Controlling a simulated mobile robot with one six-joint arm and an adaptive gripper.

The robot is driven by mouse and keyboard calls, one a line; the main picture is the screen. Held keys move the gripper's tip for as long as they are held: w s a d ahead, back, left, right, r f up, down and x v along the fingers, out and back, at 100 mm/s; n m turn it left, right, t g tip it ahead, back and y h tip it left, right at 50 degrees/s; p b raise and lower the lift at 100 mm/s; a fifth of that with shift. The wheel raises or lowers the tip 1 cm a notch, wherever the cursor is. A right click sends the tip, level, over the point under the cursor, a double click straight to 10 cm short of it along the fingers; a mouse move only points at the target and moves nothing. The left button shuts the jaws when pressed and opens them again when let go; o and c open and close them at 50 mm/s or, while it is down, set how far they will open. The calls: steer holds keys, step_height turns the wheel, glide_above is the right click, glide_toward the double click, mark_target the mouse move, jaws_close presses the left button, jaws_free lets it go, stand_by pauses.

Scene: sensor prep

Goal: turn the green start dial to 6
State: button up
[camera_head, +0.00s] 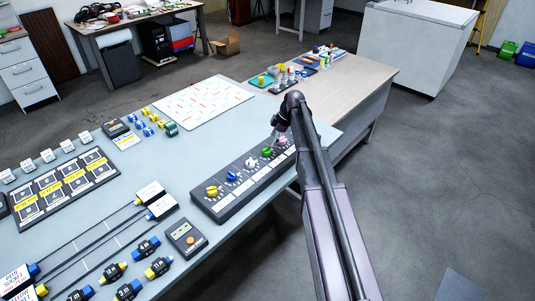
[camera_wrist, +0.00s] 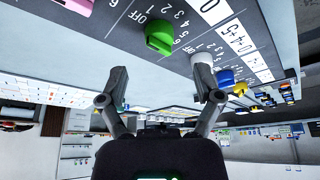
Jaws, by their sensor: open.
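The green dial (camera_head: 267,152) sits on a dark panel (camera_head: 222,213) between a white dial (camera_head: 250,162) and a pink dial (camera_head: 282,141). In the wrist view the green dial (camera_wrist: 160,38) is a ridged knob beside printed marks reading OFF and several numbers. I cannot tell which mark it points to. My gripper (camera_wrist: 160,74) is open and empty, its two fingers spread, with the green dial just beyond the fingertips and apart from them. One fingertip partly overlaps the white dial (camera_wrist: 201,59) in the picture; contact is unclear. In the head view my gripper (camera_head: 277,138) is small and partly hidden.
A blue dial (camera_head: 231,176) and a yellow dial (camera_head: 212,190) continue the row. A handheld meter (camera_head: 187,238) lies by the panel's near end. A white sheet (camera_head: 203,102) lies behind, and a wooden-topped table (camera_head: 345,85) adjoins.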

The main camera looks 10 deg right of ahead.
mark_target(268, 150)
steer(key=shift+b+x, duration=2.45)
steer(key=shift+x, duration=0.5)
steer(key=c, duration=1.1)
